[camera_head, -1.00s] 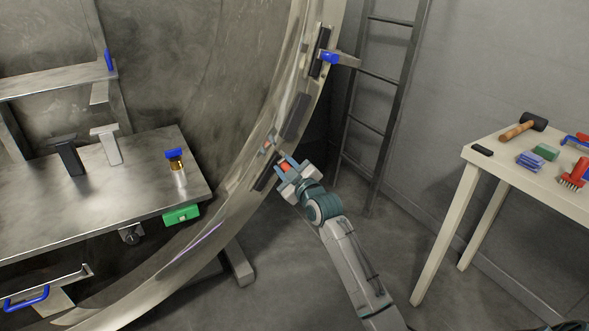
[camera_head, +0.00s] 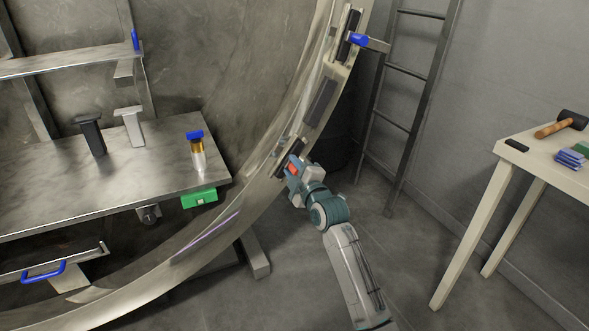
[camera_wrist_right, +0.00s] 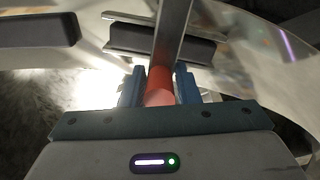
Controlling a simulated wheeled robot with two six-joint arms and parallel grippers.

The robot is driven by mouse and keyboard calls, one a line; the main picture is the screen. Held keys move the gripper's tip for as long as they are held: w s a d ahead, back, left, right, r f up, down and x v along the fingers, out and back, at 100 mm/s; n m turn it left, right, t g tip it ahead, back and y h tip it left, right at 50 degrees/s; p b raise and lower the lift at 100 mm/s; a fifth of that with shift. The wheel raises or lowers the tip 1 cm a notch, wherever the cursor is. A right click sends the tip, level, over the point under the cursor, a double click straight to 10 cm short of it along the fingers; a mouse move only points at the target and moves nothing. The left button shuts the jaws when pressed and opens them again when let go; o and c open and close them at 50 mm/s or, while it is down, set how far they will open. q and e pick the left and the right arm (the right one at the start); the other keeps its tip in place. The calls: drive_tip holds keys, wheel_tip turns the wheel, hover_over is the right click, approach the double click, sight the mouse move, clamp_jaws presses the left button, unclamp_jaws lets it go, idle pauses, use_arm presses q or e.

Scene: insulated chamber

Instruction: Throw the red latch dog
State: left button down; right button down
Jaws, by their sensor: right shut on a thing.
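The red latch dog (camera_head: 293,168) sits on the chamber's curved metal rim, low on its right side. My right gripper (camera_head: 294,170) is at it, and its body hides most of the dog in the head view. In the right wrist view the red end (camera_wrist_right: 159,86) of the dog lies between the two blue fingers of my right gripper (camera_wrist_right: 159,90), which are shut on it. A metal bar (camera_wrist_right: 172,35) runs from the red end over a dark block on the rim. My left gripper is not in view.
A blue-ended latch (camera_head: 360,40) sits higher on the rim, near a dark ladder (camera_head: 411,70). A steel shelf (camera_head: 60,195) with a blue-capped vial (camera_head: 198,158) and a green block (camera_head: 199,198) is at left. A pale table (camera_head: 525,160) with tools stands at right.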

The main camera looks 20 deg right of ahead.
idle(0.3)
drive_tip(key=c, duration=1.2)
unclamp_jaws()
drive_tip(key=shift+c, duration=0.2)
drive_tip(key=shift+s+f, duration=0.1)
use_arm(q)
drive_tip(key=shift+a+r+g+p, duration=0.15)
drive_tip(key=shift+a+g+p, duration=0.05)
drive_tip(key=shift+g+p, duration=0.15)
use_arm(e)
drive_tip(key=s, duration=1)
drive_tip(key=shift+s+d+f, duration=0.15)
drive_tip(key=shift+s+d, duration=0.15)
drive_tip(key=shift+d, duration=0.15)
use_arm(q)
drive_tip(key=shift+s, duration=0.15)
use_arm(e)
drive_tip(key=shift+f, duration=0.1)
